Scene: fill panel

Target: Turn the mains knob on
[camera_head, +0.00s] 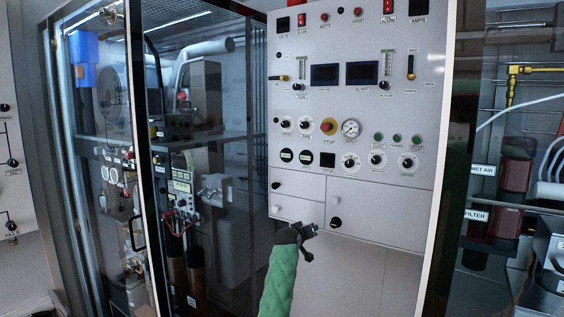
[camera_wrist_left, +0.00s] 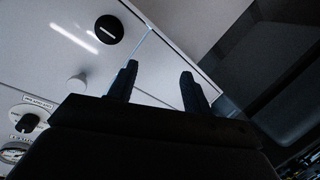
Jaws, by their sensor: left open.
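A light grey control panel (camera_head: 345,110) fills the middle of the head view and carries several knobs. Labels are too small to read, so I cannot tell for sure which is the mains knob. A black round knob with a white mark (camera_head: 336,222) sits low on the panel; a similar one (camera_wrist_left: 109,29) shows at the top of the left wrist view. My left gripper (camera_head: 312,240), on a green-sleeved arm, is just left of and below that low knob, apart from it. In the wrist view its fingers (camera_wrist_left: 158,70) are spread with nothing between them. My right gripper is out of view.
Another black knob (camera_head: 276,185) is at the panel's lower left. A glass-fronted cabinet (camera_head: 190,150) stands left; pipes and red cylinders (camera_head: 515,172) are right. Smooth lower doors are clear.

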